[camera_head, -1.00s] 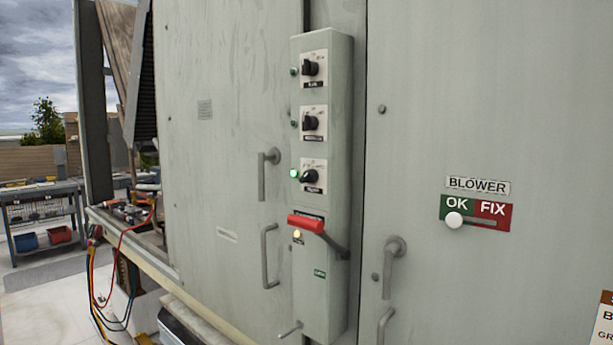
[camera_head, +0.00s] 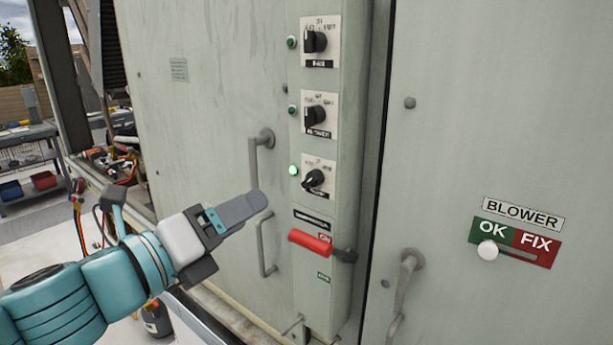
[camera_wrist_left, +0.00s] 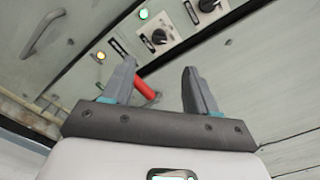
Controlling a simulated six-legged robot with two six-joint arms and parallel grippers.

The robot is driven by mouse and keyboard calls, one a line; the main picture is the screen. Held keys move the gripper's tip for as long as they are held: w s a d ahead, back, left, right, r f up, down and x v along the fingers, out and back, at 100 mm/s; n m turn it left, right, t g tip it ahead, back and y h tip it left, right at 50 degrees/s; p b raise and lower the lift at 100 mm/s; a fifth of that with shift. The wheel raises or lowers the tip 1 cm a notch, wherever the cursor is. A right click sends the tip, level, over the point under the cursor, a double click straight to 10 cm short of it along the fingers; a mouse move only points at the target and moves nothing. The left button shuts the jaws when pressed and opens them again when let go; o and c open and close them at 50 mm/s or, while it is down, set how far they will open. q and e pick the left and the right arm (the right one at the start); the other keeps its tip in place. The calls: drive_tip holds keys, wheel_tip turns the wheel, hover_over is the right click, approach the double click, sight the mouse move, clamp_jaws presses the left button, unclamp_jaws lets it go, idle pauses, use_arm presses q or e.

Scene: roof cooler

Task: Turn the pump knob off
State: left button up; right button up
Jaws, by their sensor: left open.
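The control box (camera_head: 330,205) is a tall pale-green panel with three black rotary knobs: top (camera_head: 314,41), middle (camera_head: 314,116) and lowest (camera_head: 314,180). Their labels are too blurred to read, so I cannot confirm which one is the pump knob. The lowest knob is turned at a slant, and the green lamp (camera_head: 293,170) beside it is lit. My left gripper (camera_head: 254,198) is left of and slightly below this knob, apart from it. In the left wrist view its fingers (camera_wrist_left: 157,72) are open and empty, with the knob (camera_wrist_left: 159,37) beyond them. My right gripper is not in view.
A red-handled lever (camera_head: 311,243) juts out below the lowest knob. Door handles (camera_head: 262,160) stand close left of the box, and another (camera_head: 407,280) stands to its right. A BLOWER OK/FIX slider (camera_head: 488,250) is at the right. An amber lamp (camera_wrist_left: 100,57) is lit.

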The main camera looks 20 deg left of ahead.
sight(306, 181)
use_arm(q)
drive_tip(key=b+x, duration=0.1)
drive_tip(key=x, duration=0.5)
drive_tip(key=b+x, duration=0.1)
drive_tip(key=x, duration=0.5)
drive_tip(key=shift+w+d+f, duration=0.2)
drive_tip(key=shift+w+d, duration=0.05)
drive_tip(key=shift+d, duration=0.05)
drive_tip(key=shift+w+d, duration=0.15)
drive_tip(key=shift+w, duration=0.5)
drive_tip(key=shift+s+r, duration=0.1)
drive_tip(key=c, duration=1.1)
